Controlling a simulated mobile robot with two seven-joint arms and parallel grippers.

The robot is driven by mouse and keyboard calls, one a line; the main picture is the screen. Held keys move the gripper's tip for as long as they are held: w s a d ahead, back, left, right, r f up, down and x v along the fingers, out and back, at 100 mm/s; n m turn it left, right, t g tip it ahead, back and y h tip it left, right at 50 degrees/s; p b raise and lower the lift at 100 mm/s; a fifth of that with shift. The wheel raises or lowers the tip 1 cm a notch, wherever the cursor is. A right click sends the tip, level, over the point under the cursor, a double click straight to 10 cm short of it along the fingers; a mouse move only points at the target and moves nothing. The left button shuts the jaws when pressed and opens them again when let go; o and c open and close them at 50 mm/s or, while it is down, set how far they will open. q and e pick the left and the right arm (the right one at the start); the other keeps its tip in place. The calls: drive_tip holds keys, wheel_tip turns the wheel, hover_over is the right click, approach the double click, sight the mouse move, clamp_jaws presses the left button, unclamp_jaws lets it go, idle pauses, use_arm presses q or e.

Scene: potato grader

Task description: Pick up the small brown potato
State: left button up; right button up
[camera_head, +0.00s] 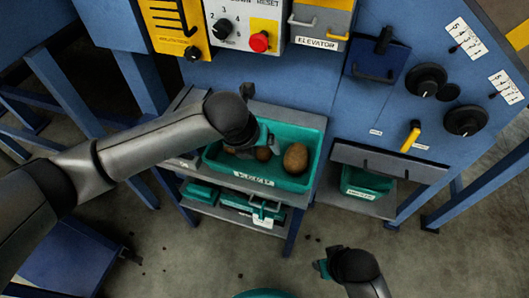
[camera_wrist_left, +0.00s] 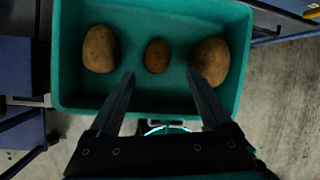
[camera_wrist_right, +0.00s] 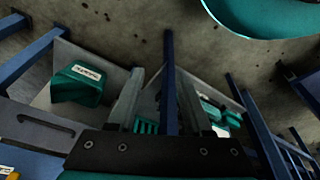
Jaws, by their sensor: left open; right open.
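The small brown potato (camera_wrist_left: 157,56) lies in the teal tray (camera_wrist_left: 150,97) between two larger potatoes, one on the left (camera_wrist_left: 100,48) and one on the right (camera_wrist_left: 210,62). In the head view the small potato (camera_head: 263,154) is partly hidden by my left gripper (camera_head: 264,139). My left gripper (camera_wrist_left: 160,75) is open and empty above the tray, its fingertips apart on either side of the small potato's near end in the picture. Its height over the potato is hard to tell. My right gripper (camera_head: 320,268) is open and empty, low over the floor; its fingers (camera_wrist_right: 161,78) show in the right wrist view.
The tray sits on a shelf below a blue control panel with a red button (camera_head: 259,42), dials and a yellow handle (camera_head: 411,138). Another teal bin (camera_head: 366,181) stands right of it. Teal bins lie on the lower shelf. Concrete floor in front is mostly clear.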

sight(263, 152)
use_arm(q)
drive_tip(key=b+x, duration=0.1)
drive_tip(key=x, duration=0.1)
drive_tip(key=b+x, duration=0.1)
drive_tip(key=x, duration=0.1)
drive_tip(key=shift+w+a+r+b, duration=0.1)
drive_tip(key=shift+w+a+b, duration=0.05)
drive_tip(key=shift+w+b, duration=0.2)
drive_tip(key=shift+w+f, duration=0.1)
drive_tip(key=shift+f, duration=0.25)
use_arm(e)
wheel_tip(263, 152, up, 7)
drive_tip(key=w+t, duration=0.1)
drive_tip(key=w, duration=0.1)
drive_tip(key=shift+a, duration=0.15)
drive_tip(key=shift+f, duration=0.1)
use_arm(q)
clamp_jaws()
